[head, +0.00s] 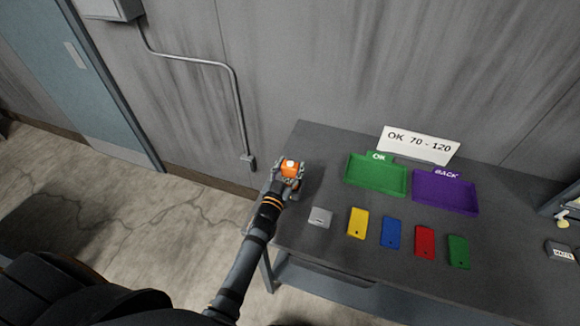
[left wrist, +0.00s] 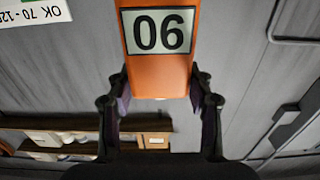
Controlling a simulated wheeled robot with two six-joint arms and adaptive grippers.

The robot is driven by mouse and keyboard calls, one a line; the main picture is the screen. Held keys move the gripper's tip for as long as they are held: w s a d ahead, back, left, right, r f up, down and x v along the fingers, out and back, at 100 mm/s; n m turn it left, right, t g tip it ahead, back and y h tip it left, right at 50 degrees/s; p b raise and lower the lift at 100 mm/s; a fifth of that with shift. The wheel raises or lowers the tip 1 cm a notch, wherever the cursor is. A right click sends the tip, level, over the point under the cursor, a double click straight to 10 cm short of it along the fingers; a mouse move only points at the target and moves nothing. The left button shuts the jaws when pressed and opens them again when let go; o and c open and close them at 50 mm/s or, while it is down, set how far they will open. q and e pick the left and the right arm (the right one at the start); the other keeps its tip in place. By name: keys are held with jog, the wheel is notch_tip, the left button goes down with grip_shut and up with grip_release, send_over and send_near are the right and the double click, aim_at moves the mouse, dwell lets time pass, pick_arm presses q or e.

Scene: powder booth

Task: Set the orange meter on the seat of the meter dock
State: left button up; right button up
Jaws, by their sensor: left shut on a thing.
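The orange meter (head: 291,168) is between the fingers of my left gripper (head: 286,180), at the left end of the grey table in the head view. In the left wrist view the orange meter (left wrist: 160,75) fills the upper middle, and its pale display reads 06 as pictured. The fingers of my left gripper (left wrist: 160,100) press on both its sides. A small light grey block (head: 320,216) lies on the table near the gripper; I cannot tell whether it is the meter dock. Whether the meter touches anything below is hidden. My right gripper is not in view.
On the table (head: 325,150) stand a green OK tray (head: 376,190), a purple BACK tray (head: 445,207) and a white OK 70 - 120 sign (head: 418,145). Yellow (head: 357,223), blue (head: 391,233), red (head: 425,243) and green (head: 458,252) plates lie in front.

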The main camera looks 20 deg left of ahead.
pick_arm(q)
jog(key=shift+f, duration=0.2)
dwell(0.4)
jog(key=shift+f+b, duration=0.5)
jog(key=shift+f, duration=0.1)
dwell(0.4)
jog(key=o, duration=1.5)
jog(key=shift+c, duration=0.2)
jog(key=shift+s, duration=0.15)
jog(key=s, duration=1.1)
jog(key=shift+s+a, duration=0.25)
jog(key=shift+s, duration=0.15)
